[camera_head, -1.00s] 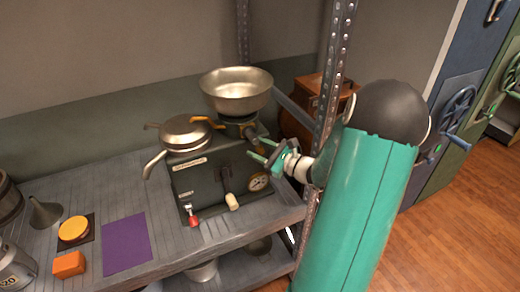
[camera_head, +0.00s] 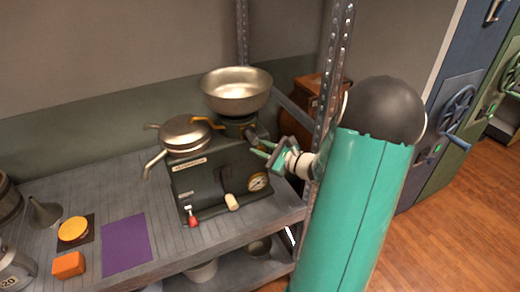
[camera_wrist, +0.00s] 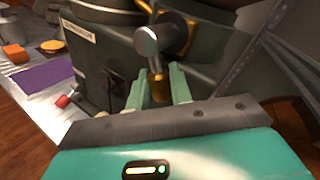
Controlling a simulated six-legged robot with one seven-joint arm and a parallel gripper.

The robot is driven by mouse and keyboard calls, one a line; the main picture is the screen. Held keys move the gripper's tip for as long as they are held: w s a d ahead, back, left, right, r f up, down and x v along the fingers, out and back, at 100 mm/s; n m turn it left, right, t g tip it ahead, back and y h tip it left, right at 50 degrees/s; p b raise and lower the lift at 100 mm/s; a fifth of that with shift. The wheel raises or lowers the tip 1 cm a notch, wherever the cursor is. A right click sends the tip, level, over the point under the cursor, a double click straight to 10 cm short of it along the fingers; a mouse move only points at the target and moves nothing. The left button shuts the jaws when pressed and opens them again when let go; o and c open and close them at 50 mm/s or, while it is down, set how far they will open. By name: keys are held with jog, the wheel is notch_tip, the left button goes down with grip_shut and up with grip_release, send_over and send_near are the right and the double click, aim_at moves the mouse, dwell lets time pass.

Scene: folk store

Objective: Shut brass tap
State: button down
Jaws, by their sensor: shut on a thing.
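A dark green machine (camera_head: 215,180) stands on the shelf with a wide metal bowl (camera_head: 237,92) on top. The brass tap shows in the wrist view as a brass tip (camera_wrist: 157,88) below a rounded grey metal piece on the machine's side. My gripper (camera_head: 262,149) is at the machine's right upper side. In the wrist view its two pale green fingers (camera_wrist: 157,82) are on either side of the brass tip and shut on it. The exact contact is partly hidden.
A metal post (camera_head: 330,95) stands close to my arm. A lidded pan (camera_head: 185,132) is on the machine's left. A purple mat (camera_head: 126,244), an orange block (camera_head: 69,265) and a yellow disc (camera_head: 73,229) lie on the shelf's left part.

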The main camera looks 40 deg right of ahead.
jog(key=n, duration=0.1)
jog(key=d+r+n+g+h, duration=0.1)
jog(key=n, duration=0.1)
jog(key=r+n+g, duration=0.1)
jog(key=shift+s+d+n+h, duration=0.2)
jog(key=shift+d+n+h, duration=0.1)
jog(key=shift+h, duration=0.1)
jog(key=n+h, duration=0.1)
jog(key=r+n+g+h, duration=0.2)
jog(key=shift+s+d+n, duration=0.1)
jog(key=shift+d+n, duration=0.15)
jog(key=shift+n, duration=0.15)
dwell(0.4)
jog(key=c, duration=1.3)
grip_release()
jog(key=shift+r, duration=0.1)
jog(key=v, duration=1.3)
jog(key=shift+s+a+r, duration=0.1)
jog(key=shift+s+r, duration=0.15)
jog(key=shift+r, duration=0.05)
